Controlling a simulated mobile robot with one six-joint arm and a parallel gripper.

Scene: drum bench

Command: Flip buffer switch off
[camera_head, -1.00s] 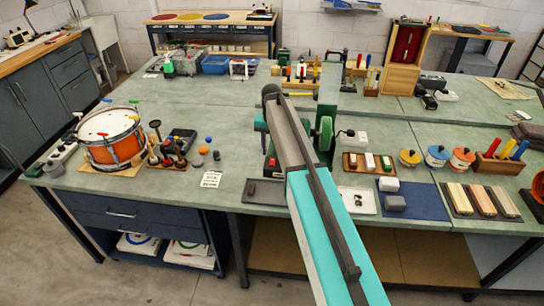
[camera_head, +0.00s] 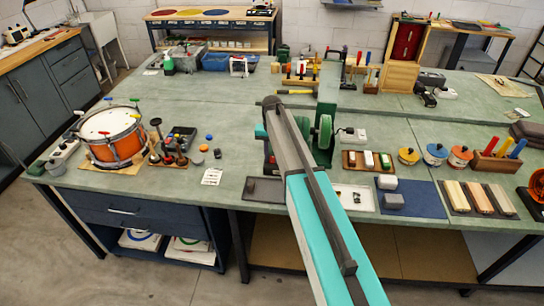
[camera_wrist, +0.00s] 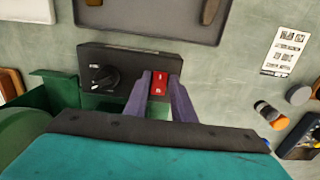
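The buffer switch (camera_wrist: 159,83) is a small red rocker on a dark control box (camera_wrist: 115,60) in the wrist view, beside a round black knob (camera_wrist: 105,78). My gripper (camera_wrist: 160,76) has its two purple fingers apart, with the red rocker showing between their tips and nothing visibly pinched. Whether the tips touch the box I cannot tell. The green buffer with its wheel (camera_head: 325,131) stands on the bench in the head view, and its green body (camera_wrist: 60,100) shows at the left of the wrist view. My arm hides the gripper and switch in the head view.
A dark grey tray (camera_wrist: 150,35) lies just beyond the control box. A printed card (camera_wrist: 286,50) and small knobs lie to its right.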

